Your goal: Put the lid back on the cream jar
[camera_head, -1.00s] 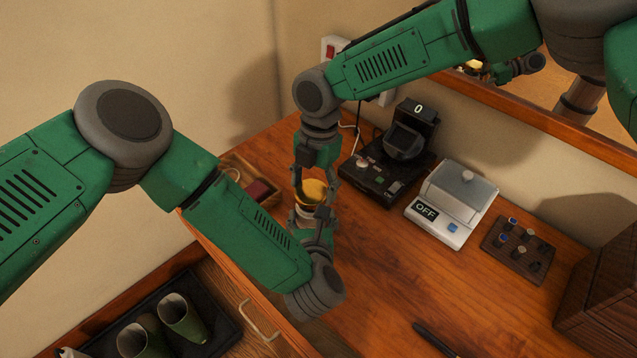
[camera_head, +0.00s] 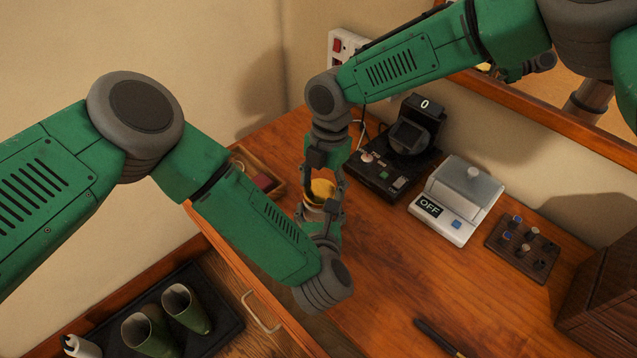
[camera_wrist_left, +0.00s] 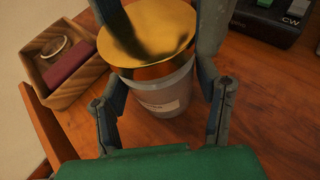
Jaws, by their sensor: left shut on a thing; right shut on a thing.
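The cream jar (camera_wrist_left: 165,95), pale grey-white with a label, stands upright between the fingers of my left gripper (camera_wrist_left: 162,85), which is shut on it. In the head view my left gripper (camera_head: 320,222) comes in low from the left and hides most of the jar. The shiny gold lid (camera_wrist_left: 150,30) is over the jar's mouth and also shows in the head view (camera_head: 321,188). My right gripper (camera_head: 323,185) reaches down from above and is shut on the lid, its fingers on either side. I cannot tell whether the lid is fully seated.
A wooden tray (camera_wrist_left: 62,94) with a dark red item and a ring is close left of the jar. A black device (camera_head: 385,165), a scale (camera_head: 440,215) and a small dark rack (camera_head: 522,250) stand to the right. An open drawer (camera_head: 262,310) lies below at left.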

